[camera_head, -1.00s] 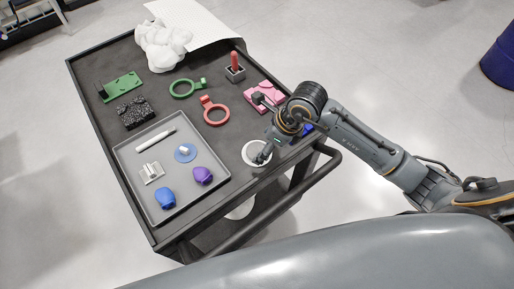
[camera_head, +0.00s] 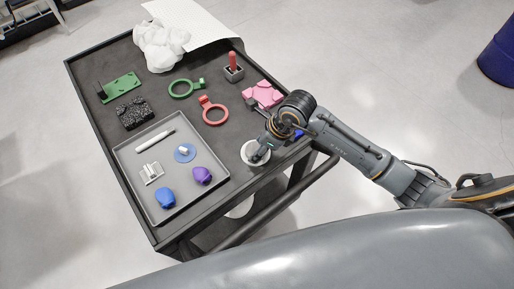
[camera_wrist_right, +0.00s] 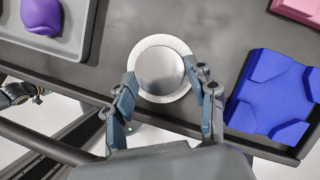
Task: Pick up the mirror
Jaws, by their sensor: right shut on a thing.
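The mirror (camera_wrist_right: 160,68) is a round silvery disc with a pale rim, near the cart's front right edge. In the head view it shows as a white ring (camera_head: 247,154), partly covered by my right gripper (camera_head: 262,151). In the right wrist view, the two fingers of my right gripper (camera_wrist_right: 161,80) close on the mirror from its left and right sides. I cannot tell whether the mirror is clear of the cart top.
A grey tray (camera_head: 184,218) with several small items lies left of the mirror. A blue block (camera_wrist_right: 270,98) and a pink block (camera_head: 266,94) lie close to my right gripper. Red (camera_head: 215,121) and green (camera_head: 181,95) ring-handled pieces lie farther back. A handle bar (camera_head: 270,220) runs along the front.

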